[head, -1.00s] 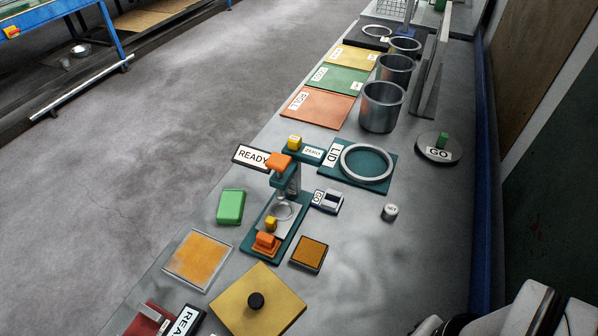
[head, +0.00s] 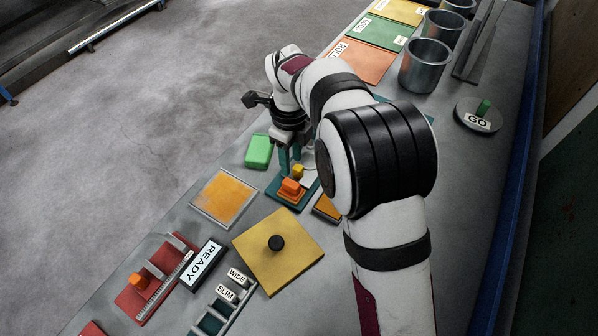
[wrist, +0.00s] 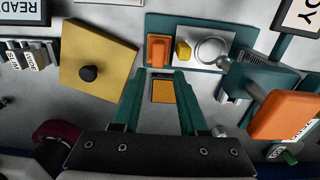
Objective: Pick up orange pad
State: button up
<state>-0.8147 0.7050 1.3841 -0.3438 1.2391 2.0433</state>
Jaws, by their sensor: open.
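Several orange things are in view, and I cannot tell for sure which one is the pad. A small orange square pad (head: 327,207) in a dark tray lies right of the press base, partly hidden by my arm. In the wrist view this orange square pad (wrist: 163,92) shows between my fingers, which look apart from it. A larger orange sheet (head: 225,197) lies in a silver frame further left. An orange block (head: 291,187) sits on the teal press base (wrist: 226,32). The press's orange top (wrist: 285,115) is close to the wrist camera. My gripper (wrist: 160,73) is open and empty, its teal fingers pointing down.
A yellow plate with a black knob (head: 275,266) lies nearby, with a green block (head: 258,151) beyond the orange sheet. A READY sign (head: 202,264) and red fixture (head: 143,300) stand lower left. Metal pots (head: 424,66) stand at the back. My arm hides part of the bench.

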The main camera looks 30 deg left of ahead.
aim_at(291, 183)
notch_tip(291, 183, down, 9)
jog(key=shift+s+a+f, duration=0.1)
jog(key=shift+s, duration=0.05)
jog(key=shift+c, duration=0.3)
grip_shut()
